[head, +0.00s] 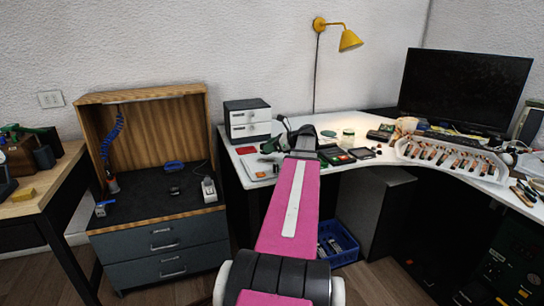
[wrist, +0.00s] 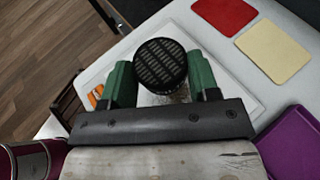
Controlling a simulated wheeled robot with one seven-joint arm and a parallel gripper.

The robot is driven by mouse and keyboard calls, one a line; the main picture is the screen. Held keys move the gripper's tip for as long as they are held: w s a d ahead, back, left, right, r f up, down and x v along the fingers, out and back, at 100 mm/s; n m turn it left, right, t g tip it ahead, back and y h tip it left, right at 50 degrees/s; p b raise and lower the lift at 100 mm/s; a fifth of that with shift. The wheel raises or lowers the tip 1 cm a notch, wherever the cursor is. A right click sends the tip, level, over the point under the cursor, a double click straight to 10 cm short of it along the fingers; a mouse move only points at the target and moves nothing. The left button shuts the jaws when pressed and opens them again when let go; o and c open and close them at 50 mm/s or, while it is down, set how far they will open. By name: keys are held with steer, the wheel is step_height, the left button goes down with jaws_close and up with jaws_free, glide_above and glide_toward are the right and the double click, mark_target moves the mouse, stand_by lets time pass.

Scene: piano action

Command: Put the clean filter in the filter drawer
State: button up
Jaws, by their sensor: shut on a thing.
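In the wrist view, my gripper (wrist: 160,72) has its green fingers shut on a round black filter (wrist: 160,62) with a slotted grille face. I hold it over the white desk, above a pale tray or board (wrist: 250,100). In the head view my arm hides most of the gripper and I cannot make out the filter. A wooden booth (head: 150,140) at left has a dark upper drawer (head: 190,240) and a dark lower drawer (head: 140,272), both shut. A small cabinet (head: 247,121) on the desk has two pale drawers, also shut. No label shows which is the filter drawer.
A red square (wrist: 224,15) and a cream square (wrist: 274,52) lie on the desk beside the tray. Tools and small parts crowd the desk, with a monitor (head: 465,90) at right. A blue crate (head: 337,243) stands below. Floor shows in front of the booth.

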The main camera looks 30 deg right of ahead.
mark_target(272, 162)
steer(key=shift+s+d+f, duration=0.1)
steer(key=shift+d+f, duration=0.2)
steer(key=shift+d, duration=0.1)
steer(key=shift+f, duration=1.95)
steer(key=shift+f, duration=0.15)
steer(key=o, duration=0.9)
